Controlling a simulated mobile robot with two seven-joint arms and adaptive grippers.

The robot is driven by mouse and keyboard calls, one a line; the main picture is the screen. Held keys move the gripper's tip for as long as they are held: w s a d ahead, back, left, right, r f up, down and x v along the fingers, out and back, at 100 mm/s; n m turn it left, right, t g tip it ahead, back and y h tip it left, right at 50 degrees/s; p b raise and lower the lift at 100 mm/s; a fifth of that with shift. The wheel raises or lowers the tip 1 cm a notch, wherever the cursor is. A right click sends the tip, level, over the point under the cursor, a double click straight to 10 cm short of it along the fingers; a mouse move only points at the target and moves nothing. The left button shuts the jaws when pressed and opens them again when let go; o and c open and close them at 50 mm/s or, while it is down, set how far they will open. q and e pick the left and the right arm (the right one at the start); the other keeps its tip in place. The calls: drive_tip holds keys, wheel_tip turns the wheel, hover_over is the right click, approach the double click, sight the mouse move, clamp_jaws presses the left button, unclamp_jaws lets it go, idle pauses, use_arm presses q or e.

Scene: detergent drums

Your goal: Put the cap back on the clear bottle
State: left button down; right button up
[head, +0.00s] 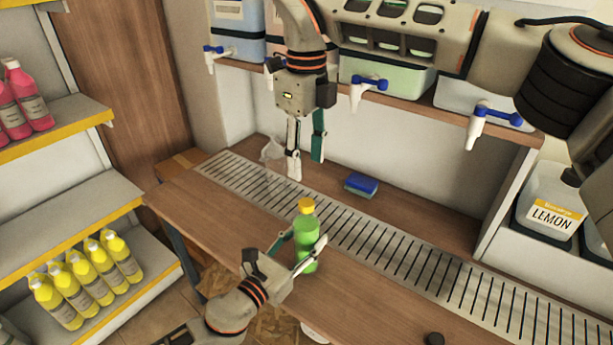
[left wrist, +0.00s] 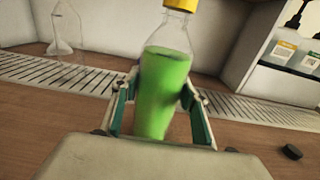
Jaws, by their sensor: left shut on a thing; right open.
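A clear bottle (head: 306,232) filled with green liquid stands upright near the front of the counter, slightly tilted in the left wrist view (left wrist: 166,92). A yellow cap (head: 307,206) sits at its mouth; its top is cut off in the left wrist view (left wrist: 181,5). I cannot tell whether it is screwed tight. My left gripper (head: 306,246) is shut on the bottle's body, one finger on each side, also in the left wrist view (left wrist: 161,95). My right gripper (head: 305,169) is open and empty, pointing down above the slotted drain, behind the bottle.
A small black disc (head: 434,339) lies on the counter at right. A transparent empty vessel (head: 272,150) stands at the back left, and a blue-green sponge (head: 361,185) behind the drain (head: 365,237). Drums with blue-handled taps (head: 370,83) overhang the back. Shelves of bottles stand left.

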drive_tip(key=shift+r, duration=0.85)
use_arm(q)
drive_tip(key=c, duration=1.1)
unclamp_jaws()
drive_tip(key=shift+o, duration=0.2)
drive_tip(key=v, duration=1.2)
